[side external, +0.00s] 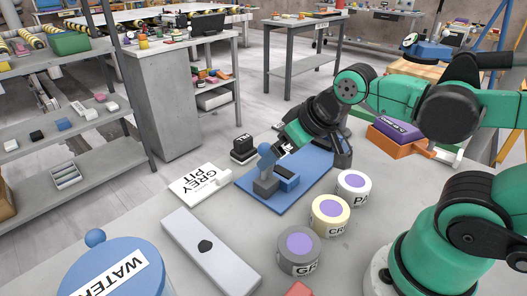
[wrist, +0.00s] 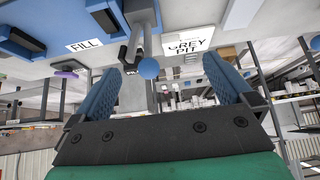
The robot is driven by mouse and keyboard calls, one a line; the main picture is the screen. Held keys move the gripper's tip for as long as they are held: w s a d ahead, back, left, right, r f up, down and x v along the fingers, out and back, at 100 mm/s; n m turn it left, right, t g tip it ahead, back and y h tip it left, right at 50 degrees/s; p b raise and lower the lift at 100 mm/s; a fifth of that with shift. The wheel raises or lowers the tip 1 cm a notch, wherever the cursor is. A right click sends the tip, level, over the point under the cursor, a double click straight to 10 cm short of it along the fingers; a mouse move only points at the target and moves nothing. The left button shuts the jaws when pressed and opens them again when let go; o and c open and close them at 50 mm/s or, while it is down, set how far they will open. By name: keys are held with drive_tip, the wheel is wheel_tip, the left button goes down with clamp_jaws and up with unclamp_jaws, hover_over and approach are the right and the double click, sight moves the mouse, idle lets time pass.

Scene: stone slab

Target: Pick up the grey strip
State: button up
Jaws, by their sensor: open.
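I cannot pick out the grey strip with certainty. The only long grey piece is a pale slab (side external: 210,250) with a dark pit in its middle, lying at the front of the side view. My gripper (side external: 284,148) is over the blue board (side external: 250,192), well behind the slab. In the wrist view my gripper (wrist: 165,88) has its two blue fingers wide apart with nothing held. A grey holder (side external: 265,186) with a blue ball-topped post stands on the board. My arm hides part of the board.
A white "GREY PIT" card (side external: 199,185) and a black stamp-like block (side external: 244,149) lie left of the board. Tubs marked PA (side external: 354,188), CR (side external: 330,217) and GR (side external: 299,251) stand at right.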

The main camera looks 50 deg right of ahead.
drive_tip(key=w+a+f+g, duration=0.2)
drive_tip(key=w+a+g, duration=0.2)
drive_tip(key=a, duration=0.4)
drive_tip(key=g, duration=0.3)
hover_over(203, 244)
wheel_tip(203, 244, down, 6)
drive_tip(key=shift+d+r, duration=0.1)
drive_tip(key=shift+r, duration=0.15)
drive_tip(key=shift+a+f, duration=0.2)
drive_tip(key=shift+f, duration=2.75)
clamp_jaws()
